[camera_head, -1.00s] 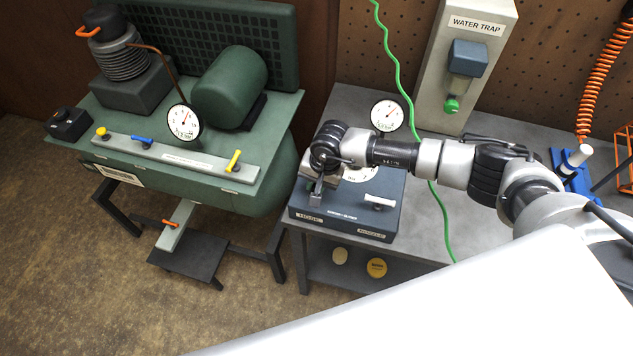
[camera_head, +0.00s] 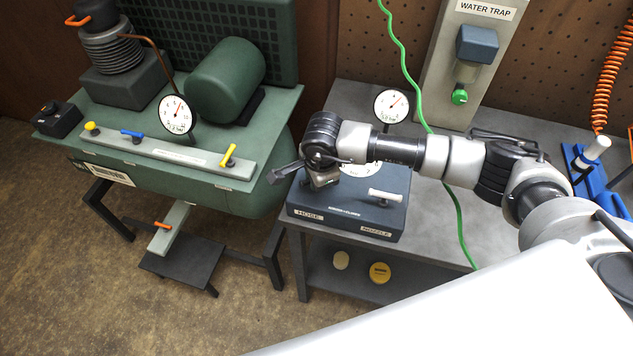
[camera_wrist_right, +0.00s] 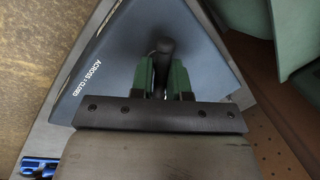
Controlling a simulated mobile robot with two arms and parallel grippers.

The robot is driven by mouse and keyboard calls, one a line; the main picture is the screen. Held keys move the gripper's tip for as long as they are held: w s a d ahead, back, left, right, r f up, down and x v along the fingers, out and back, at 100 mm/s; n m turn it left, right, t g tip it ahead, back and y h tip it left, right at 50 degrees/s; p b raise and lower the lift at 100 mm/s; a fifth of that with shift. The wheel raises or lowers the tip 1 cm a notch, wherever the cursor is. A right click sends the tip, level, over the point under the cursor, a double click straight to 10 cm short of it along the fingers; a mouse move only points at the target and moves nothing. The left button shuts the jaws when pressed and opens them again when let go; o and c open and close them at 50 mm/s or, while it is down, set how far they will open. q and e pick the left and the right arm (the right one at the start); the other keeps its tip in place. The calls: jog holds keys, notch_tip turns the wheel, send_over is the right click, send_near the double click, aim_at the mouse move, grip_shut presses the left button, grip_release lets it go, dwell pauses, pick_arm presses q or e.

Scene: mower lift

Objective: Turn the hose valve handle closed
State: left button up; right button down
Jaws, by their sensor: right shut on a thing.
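The blue-grey valve box (camera_head: 345,212) stands on the grey bench, with a HOSE label at its front left and a NOZZLE label at its front right. My right gripper (camera_head: 322,181) is over the HOSE side and hides the hose valve handle in the head view. In the right wrist view my right gripper (camera_wrist_right: 162,78) is shut on a dark upright handle (camera_wrist_right: 163,52), held between its green-sided fingers. The printed text there reads ACROSS = CLOSED. The white nozzle handle (camera_head: 385,196) lies roughly sideways on the box, apart from the gripper. My left gripper is out of view.
A round gauge (camera_head: 391,105) stands behind the box. A green hose (camera_head: 462,215) runs over the bench. The green compressor (camera_head: 235,190) is close on the left. The water trap panel (camera_head: 468,70) stands behind. A blue stand (camera_head: 592,175) is at the right.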

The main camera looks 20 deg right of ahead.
jog(key=m+b, duration=0.3)
jog(key=m, duration=0.1)
jog(key=shift+f+m+h, duration=0.15)
jog(key=shift+m+h, duration=0.15)
jog(key=shift+h, duration=0.1)
jog(key=shift+a+m+h+b, duration=0.1)
jog(key=shift+m+h+b, duration=0.2)
jog(key=shift+m+b, duration=1.2)
jog(key=shift+r+m, duration=0.2)
jog(key=shift+m, duration=0.2)
jog(key=c, duration=1.1)
grip_release()
jog(key=b+v, duration=0.1)
jog(key=v, duration=0.9)
jog(key=shift+a+r+b, duration=0.1)
jog(key=shift+r+b, duration=0.2)
jog(key=shift+r, duration=0.1)
jog(key=shift+a, duration=0.1)
